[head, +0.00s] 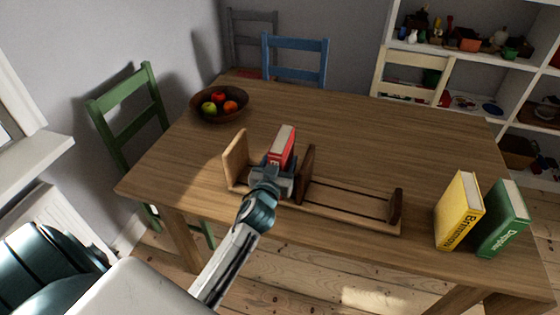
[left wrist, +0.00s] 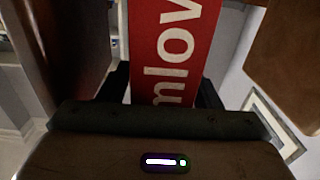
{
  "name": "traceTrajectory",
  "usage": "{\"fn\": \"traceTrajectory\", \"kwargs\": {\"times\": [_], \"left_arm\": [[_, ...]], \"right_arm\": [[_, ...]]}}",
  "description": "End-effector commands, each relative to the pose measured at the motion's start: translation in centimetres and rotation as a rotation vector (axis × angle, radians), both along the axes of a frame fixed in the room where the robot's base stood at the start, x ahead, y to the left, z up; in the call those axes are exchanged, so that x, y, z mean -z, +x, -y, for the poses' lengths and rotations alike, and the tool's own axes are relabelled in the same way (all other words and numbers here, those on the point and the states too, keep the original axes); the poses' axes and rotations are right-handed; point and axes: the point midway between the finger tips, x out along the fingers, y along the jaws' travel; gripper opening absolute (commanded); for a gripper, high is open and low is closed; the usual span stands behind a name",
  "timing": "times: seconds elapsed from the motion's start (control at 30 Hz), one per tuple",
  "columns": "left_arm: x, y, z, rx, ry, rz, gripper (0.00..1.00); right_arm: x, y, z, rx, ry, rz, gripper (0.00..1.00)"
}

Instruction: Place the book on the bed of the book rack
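The wooden book rack (head: 350,205) stands on the table, with a pale end panel at its left, a darker upright near its middle and a small dark end stop at its right. A red book (head: 283,148) with a pale top stands upright between the left panel and the middle upright. My left gripper (head: 275,177) is shut on this book from the near side. In the left wrist view, the red spine with white letters (left wrist: 172,50) shows between the dark fingers. The book's lower end is hidden, so I cannot tell whether it touches the bed. My right gripper is not in view.
A yellow book (head: 460,212) and a green book (head: 503,220) stand at the table's right. A fruit bowl (head: 220,104) sits at the back left. Chairs surround the wooden table (head: 400,140). The table behind the rack is clear.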

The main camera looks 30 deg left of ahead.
Motion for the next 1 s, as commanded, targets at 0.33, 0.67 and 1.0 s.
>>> {"fn": "traceTrajectory", "kwargs": {"times": [0.33,0.67,1.0], "left_arm": [[0.2,-1.3,0.3,0.0,-0.001,-0.001,0.58],[0.3,-7.6,1.8,0.0,-0.002,-0.001,0.58],[0.1,-11.5,2.7,0.0,0.0,-0.001,0.58]], "right_arm": [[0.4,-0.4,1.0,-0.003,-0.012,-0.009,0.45],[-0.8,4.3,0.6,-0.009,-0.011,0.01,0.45],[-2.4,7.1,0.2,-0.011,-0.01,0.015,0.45]]}}
